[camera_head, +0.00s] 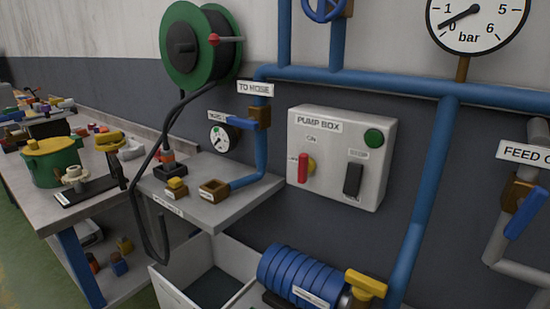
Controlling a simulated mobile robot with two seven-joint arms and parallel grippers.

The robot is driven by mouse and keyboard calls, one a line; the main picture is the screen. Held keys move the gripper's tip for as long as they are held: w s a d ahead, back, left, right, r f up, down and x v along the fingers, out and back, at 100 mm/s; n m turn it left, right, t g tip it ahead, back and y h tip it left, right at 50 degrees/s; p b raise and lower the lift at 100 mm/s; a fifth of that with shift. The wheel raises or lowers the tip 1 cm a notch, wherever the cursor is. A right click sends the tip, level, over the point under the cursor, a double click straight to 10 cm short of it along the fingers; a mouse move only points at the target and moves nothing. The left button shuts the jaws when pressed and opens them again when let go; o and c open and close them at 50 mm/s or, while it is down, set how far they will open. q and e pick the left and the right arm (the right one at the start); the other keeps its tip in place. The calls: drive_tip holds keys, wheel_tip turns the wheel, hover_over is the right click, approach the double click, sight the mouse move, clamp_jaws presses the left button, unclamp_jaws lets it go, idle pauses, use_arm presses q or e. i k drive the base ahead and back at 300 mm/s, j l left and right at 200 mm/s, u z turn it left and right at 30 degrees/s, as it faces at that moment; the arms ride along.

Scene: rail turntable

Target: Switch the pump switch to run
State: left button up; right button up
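The pump box (335,120), a pale box with a "PUMP BOX" label, is fixed to the wall right of the middle. A round green button or lamp (373,138) is at the upper right. Neither of my grippers is in view.
A gauge (478,22) hangs above right, its needle near 0. Blue pipes (430,180) run beside the box. The box front is unobstructed.

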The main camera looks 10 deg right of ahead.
sight(353, 178)
drive_tip(key=z, duration=2.15)
drive_tip(key=k+l, duration=0.25)
drive_tip(key=k, duration=0.25)
